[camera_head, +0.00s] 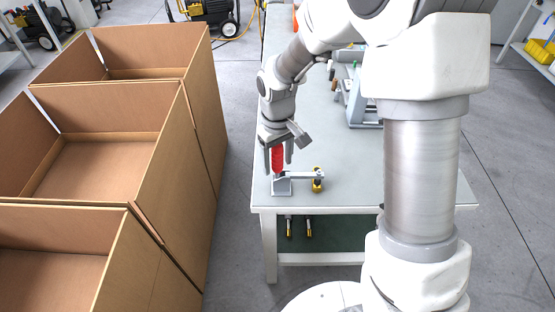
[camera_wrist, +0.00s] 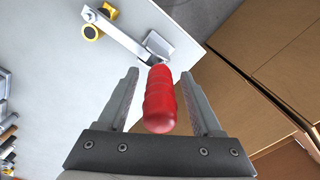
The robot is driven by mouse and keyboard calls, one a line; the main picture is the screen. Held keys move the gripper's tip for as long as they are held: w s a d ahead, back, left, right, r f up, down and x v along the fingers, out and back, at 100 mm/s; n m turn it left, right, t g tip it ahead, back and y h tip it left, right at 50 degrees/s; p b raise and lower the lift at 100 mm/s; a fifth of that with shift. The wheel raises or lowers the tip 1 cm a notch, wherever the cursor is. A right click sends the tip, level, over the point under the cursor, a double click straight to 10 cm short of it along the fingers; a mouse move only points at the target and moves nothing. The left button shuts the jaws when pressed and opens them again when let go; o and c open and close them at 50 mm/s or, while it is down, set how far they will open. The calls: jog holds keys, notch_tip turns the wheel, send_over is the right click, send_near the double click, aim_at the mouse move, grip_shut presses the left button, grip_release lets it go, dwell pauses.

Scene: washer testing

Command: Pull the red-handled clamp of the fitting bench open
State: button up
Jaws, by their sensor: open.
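The clamp's red handle (camera_head: 277,158) stands upright at the near left corner of the bench (camera_head: 350,205). Its metal base and arm (camera_head: 297,176) reach right to a yellow and black piece (camera_head: 318,180). My gripper (camera_head: 278,168) points down over the handle, with a finger on either side. In the wrist view the red handle (camera_wrist: 160,100) lies between the two open fingers (camera_wrist: 160,95), with a visible gap on both sides. The clamp's metal arm (camera_wrist: 120,32) and the yellow rollers (camera_wrist: 95,25) show beyond it.
Open cardboard boxes (camera_head: 165,150) stand left of the bench, with a strip of floor between. A grey fixture (camera_head: 362,105) and tools stand farther back on the bench. Yellow-ended items (camera_head: 309,228) lie on the lower shelf. The bench top right of the clamp is clear.

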grip_shut()
dwell(1.3)
